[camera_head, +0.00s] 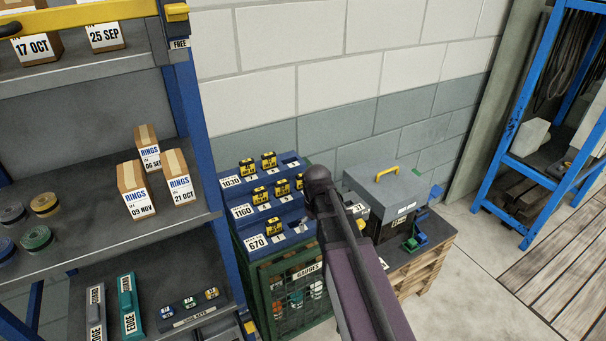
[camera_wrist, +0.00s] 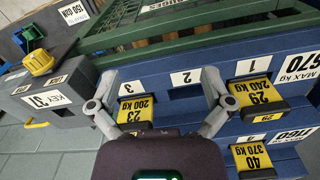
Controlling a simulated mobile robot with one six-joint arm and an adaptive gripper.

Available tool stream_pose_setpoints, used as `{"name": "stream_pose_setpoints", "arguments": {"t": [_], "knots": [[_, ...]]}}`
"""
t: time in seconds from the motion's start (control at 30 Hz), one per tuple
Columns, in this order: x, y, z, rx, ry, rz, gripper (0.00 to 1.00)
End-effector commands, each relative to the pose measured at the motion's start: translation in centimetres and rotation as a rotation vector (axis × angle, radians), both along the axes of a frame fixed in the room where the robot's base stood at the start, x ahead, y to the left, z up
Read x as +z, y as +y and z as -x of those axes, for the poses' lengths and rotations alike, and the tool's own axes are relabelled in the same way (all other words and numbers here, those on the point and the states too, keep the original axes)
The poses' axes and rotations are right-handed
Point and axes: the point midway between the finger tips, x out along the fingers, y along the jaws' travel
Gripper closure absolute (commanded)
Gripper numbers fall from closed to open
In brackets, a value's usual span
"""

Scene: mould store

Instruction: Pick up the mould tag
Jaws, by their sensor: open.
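Several yellow-and-black mould tags sit on a blue stepped rack (camera_head: 292,238). In the wrist view, my gripper (camera_wrist: 160,78) is open, its two grey fingers reaching over the tier marked 670. The place at label 2 (camera_wrist: 187,92) shows no tag. Tag 40, 370 kg (camera_wrist: 253,157) is on the 1160 tier. In the head view, my arm hides the gripper and part of the 670 tier.
A green crate marked gauges (camera_head: 283,300) is under the rack. A grey box with a yellow handle (camera_head: 386,190) stands right of it, on a pallet-borne top. Shelving (camera_head: 190,120) with cartons is at left. Open floor lies right (camera_head: 480,285).

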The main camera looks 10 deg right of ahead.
Motion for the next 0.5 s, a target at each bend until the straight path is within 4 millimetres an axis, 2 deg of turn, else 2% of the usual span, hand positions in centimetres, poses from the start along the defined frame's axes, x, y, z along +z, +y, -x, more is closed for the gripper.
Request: {"name": "stream_pose_setpoints", "arguments": {"t": [0.03, 0.5], "knots": [[2.0, 0.0, -1.8, 0.010, 0.000, 0.000, 0.00], [11.0, 0.0, -12.3, 0.121, 0.000, 0.000, 0.00]]}}
